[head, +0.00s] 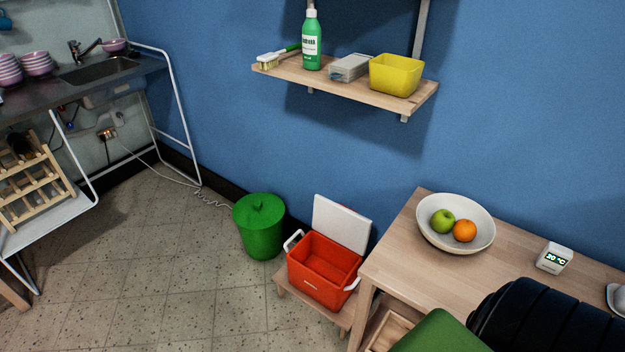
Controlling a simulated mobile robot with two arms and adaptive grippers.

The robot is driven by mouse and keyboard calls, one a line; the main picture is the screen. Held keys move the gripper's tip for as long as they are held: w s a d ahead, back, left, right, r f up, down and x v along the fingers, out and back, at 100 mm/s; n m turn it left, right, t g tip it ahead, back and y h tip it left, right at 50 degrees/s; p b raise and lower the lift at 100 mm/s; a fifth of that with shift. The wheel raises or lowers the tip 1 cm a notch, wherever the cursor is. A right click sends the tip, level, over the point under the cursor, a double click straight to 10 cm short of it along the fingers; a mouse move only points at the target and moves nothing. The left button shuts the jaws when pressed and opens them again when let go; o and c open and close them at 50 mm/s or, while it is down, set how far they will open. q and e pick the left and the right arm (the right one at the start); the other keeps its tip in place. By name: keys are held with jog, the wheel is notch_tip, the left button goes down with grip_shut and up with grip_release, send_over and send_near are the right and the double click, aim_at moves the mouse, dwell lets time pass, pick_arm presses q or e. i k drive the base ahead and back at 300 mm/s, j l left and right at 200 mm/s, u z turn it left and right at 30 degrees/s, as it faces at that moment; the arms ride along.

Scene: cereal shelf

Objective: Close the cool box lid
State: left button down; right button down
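The cool box (318,283) is a red box with white handles at its sides, standing on a low wooden stand close to the blue wall. Its white lid (341,223) is open and stands up at the back edge of the box. The inside of the box shows and looks empty. Neither of my grippers is in the head view.
A green lidded bin (259,228) stands left of the cool box. A wooden table (400,262) with a fruit bowl (456,236) stands close on the right. A wall shelf (340,83) hangs above. The tiled floor (170,270) at left is clear.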

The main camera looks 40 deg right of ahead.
aim_at(342, 225)
jog(key=i+j+z, duration=0.1)
jog(key=i+z, duration=0.35)
jog(key=i+j+z, duration=0.25)
jog(key=i+z, duration=0.2)
jog(key=i+j+z, duration=0.65)
jog(key=j+z, duration=0.25)
